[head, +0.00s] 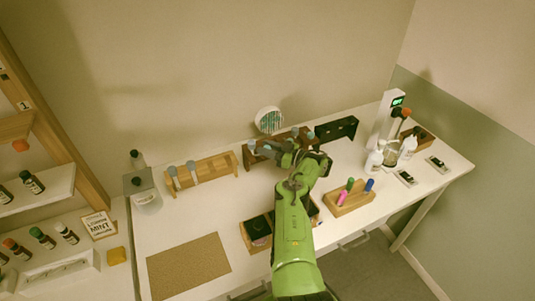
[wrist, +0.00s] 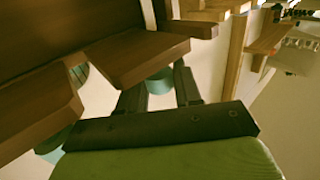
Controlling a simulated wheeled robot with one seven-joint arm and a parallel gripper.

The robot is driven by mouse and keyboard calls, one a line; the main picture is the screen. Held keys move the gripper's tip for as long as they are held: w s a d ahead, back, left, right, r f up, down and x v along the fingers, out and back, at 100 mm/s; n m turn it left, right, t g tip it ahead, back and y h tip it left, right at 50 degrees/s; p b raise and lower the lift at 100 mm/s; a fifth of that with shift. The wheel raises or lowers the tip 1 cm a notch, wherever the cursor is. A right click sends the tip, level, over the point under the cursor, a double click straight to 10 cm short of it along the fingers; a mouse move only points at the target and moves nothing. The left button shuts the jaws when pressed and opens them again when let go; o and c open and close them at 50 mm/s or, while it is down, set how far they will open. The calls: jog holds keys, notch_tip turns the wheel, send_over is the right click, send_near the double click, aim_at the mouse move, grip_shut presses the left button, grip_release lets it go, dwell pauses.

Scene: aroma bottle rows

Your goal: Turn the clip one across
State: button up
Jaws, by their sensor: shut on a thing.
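My gripper (head: 298,147) is at the dark brown wooden rack (head: 264,152) near the back of the white table, and my arm hides part of that rack. In the wrist view my gripper (wrist: 158,82) has its dark fingers on either side of a teal rounded piece (wrist: 160,84) and is shut on it. The dark brown rack boards (wrist: 148,54) are close to the fingers there. Grey-blue caps (head: 310,135) show at the rack in the head view. I cannot pick out a clip for certain.
A light wooden rack (head: 215,172) with two grey-capped tubes stands left of the dark rack. A black rack (head: 337,131) stands to the right, with a pen block (head: 350,203) in front. A cork mat (head: 188,266) lies front left.

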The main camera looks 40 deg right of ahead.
jog(key=shift+n+g+y+b, duration=0.5)
jog(key=shift+n+y+b, duration=0.2)
jog(key=shift+y+b, duration=0.3)
jog(key=o, duration=0.9)
jog(key=v, duration=1.5)
jog(key=shift+s+d, duration=0.1)
jog(key=shift+s, duration=0.2)
jog(key=shift+r, duration=0.1)
